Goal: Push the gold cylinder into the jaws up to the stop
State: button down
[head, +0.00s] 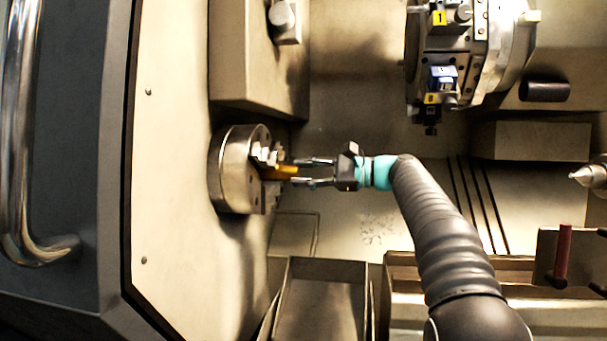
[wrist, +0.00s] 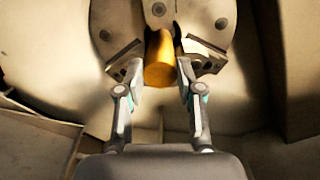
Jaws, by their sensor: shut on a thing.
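The gold cylinder (head: 283,171) lies level at the chuck (head: 235,170), with its far end among the chuck jaws (head: 264,153). In the wrist view the gold cylinder (wrist: 159,62) stands between the steel jaws (wrist: 203,60), its far end hidden by them. How deep it sits against the stop is hidden. My gripper (head: 299,171) comes from the right, with its two fingers on either side of the cylinder's near end. In the wrist view my gripper (wrist: 160,92) is shut on the cylinder.
A tool turret (head: 455,60) hangs at the upper right. A tailstock centre (head: 588,175) points left at the right edge. A metal tray (head: 320,300) lies below the chuck. A red-handled tool (head: 563,250) stands at lower right. The space between chuck and turret is clear.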

jog(key=shift+a, duration=0.35)
dwell(0.5)
jog(key=c, duration=0.7)
grip_release()
jog(key=shift+a, duration=0.1)
jog(key=shift+o, duration=0.7)
jog(key=shift+w+f, duration=0.1)
jog(key=shift+d, duration=0.25)
jog(key=v, duration=0.6)
jog(key=shift+d, duration=0.1)
